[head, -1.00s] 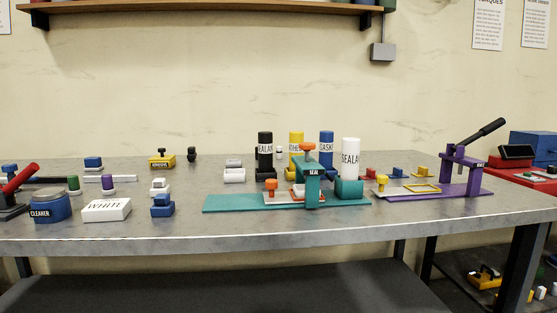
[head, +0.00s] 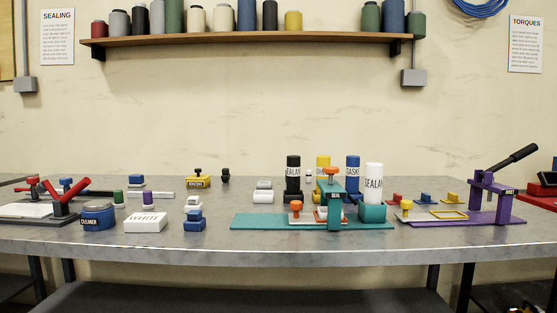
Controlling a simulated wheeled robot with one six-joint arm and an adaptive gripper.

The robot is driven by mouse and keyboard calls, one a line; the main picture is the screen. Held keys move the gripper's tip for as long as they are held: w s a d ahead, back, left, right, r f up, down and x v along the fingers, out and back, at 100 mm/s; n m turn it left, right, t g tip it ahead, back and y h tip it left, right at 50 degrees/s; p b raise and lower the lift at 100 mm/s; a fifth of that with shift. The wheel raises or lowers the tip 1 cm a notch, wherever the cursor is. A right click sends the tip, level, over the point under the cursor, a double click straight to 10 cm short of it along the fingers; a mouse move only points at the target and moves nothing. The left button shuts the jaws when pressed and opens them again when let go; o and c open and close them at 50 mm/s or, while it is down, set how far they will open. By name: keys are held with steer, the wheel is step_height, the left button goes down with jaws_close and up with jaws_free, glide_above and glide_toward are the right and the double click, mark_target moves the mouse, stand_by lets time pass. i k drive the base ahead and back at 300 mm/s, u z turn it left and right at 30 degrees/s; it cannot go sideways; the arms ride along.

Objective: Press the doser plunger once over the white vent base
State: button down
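The teal doser stand (head: 335,205) with its SEAL label is right of centre on the bench. An orange plunger knob (head: 331,171) sits raised on its top. A pale slide plate (head: 302,218) with an orange knob (head: 295,206) lies on the teal base (head: 262,222). A white and orange piece (head: 320,213) is beside the post, partly hidden; I cannot tell if it is the vent base. A white box (head: 145,223) with dark marks on top is at the left front. My gripper is not in view.
A white SEAL-labelled bottle (head: 374,177) stands in a teal holder right of the doser. A purple lever press (head: 487,195) is farther right. A red-handled fixture (head: 62,198) and a blue CLEANER tin (head: 98,216) are at the left. The bench front (head: 190,244) is clear.

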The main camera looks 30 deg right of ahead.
mark_target(331, 172)
steer(key=u, duration=0.95)
steer(key=k, duration=1.15)
steer(key=z, duration=1.35)
steer(key=i, duration=0.5)
steer(key=u, duration=0.05)
